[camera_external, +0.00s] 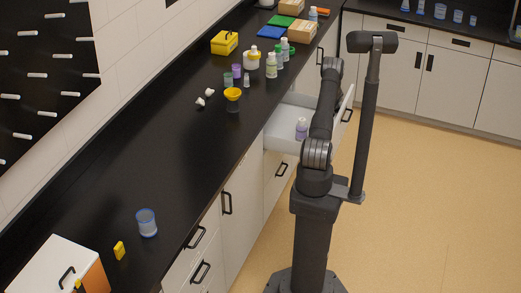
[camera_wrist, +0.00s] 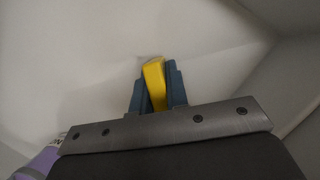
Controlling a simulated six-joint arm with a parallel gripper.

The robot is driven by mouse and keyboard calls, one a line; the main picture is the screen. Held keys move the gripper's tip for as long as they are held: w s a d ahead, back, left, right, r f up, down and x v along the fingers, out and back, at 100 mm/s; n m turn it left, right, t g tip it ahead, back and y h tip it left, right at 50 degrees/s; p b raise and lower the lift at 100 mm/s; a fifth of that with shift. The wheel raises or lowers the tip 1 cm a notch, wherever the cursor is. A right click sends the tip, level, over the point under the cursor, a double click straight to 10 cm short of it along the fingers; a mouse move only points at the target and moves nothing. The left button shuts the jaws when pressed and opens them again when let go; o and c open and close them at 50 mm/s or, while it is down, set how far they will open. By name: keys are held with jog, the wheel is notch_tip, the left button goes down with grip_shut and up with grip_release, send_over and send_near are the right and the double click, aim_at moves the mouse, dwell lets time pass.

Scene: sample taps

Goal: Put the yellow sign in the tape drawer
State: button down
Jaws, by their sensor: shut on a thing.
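In the wrist view my gripper (camera_wrist: 158,100) is shut on a narrow yellow piece, the yellow sign (camera_wrist: 153,78), held between its blue fingers. White surfaces of the open drawer (camera_wrist: 95,60) surround it; I cannot tell whether the sign touches the bottom. In the external view the drawer (camera_external: 283,132) is pulled out from the counter front, and my arm reaches over it. The gripper and the sign are hidden there behind my arm. A purple bottle (camera_external: 301,129) stands in the drawer, and part of it shows at the lower left of the wrist view (camera_wrist: 38,163).
The black counter (camera_external: 165,165) holds a yellow toolbox (camera_external: 224,42), several bottles, a yellow funnel (camera_external: 232,94), a blue-rimmed cup (camera_external: 147,223) and a small yellow object (camera_external: 119,251). Drawer walls stand close to my gripper. The floor (camera_external: 430,200) to the right is clear.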

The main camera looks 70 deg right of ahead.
jog(key=shift+f, duration=0.15)
jog(key=c, duration=1.4)
grip_release()
jog(key=v, duration=0.5)
jog(key=shift+r, duration=0.25)
notch_tip(320, 180, up, 7)
jog(key=shift+f, duration=0.1)
